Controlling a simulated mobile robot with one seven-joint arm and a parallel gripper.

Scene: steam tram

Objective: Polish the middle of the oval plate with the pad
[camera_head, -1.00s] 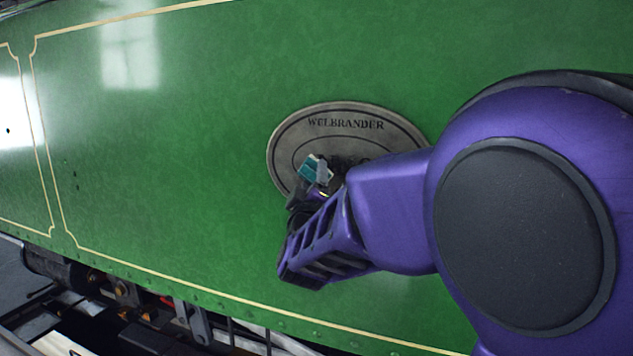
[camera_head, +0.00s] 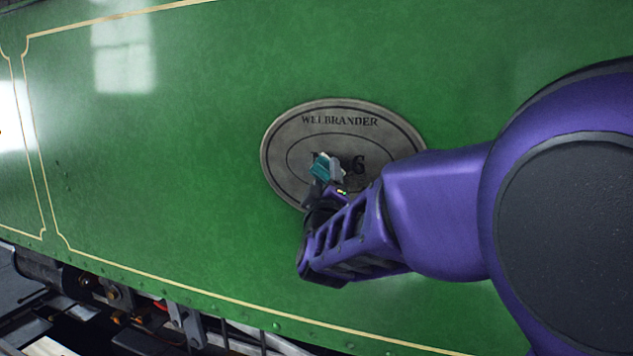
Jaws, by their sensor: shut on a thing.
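The oval plate (camera_head: 290,135) is grey metal and fixed on the green side panel. It has dark raised lettering reading "WELBRANDER" near its top, a dark inner oval line, and part of a number ending in 6. The pad (camera_head: 321,166) is a small teal block in front of the plate's middle. My gripper (camera_head: 328,172) is shut on the pad. Whether the pad touches the plate I cannot tell. My arm hides the plate's lower right part, and the pad covers part of the number.
The green panel (camera_head: 180,140) is broad and flat, with cream lining and a row of rivets along its lower edge. Dark undergear (camera_head: 110,300) with rods and pipes lies below left. The panel left of the plate is clear.

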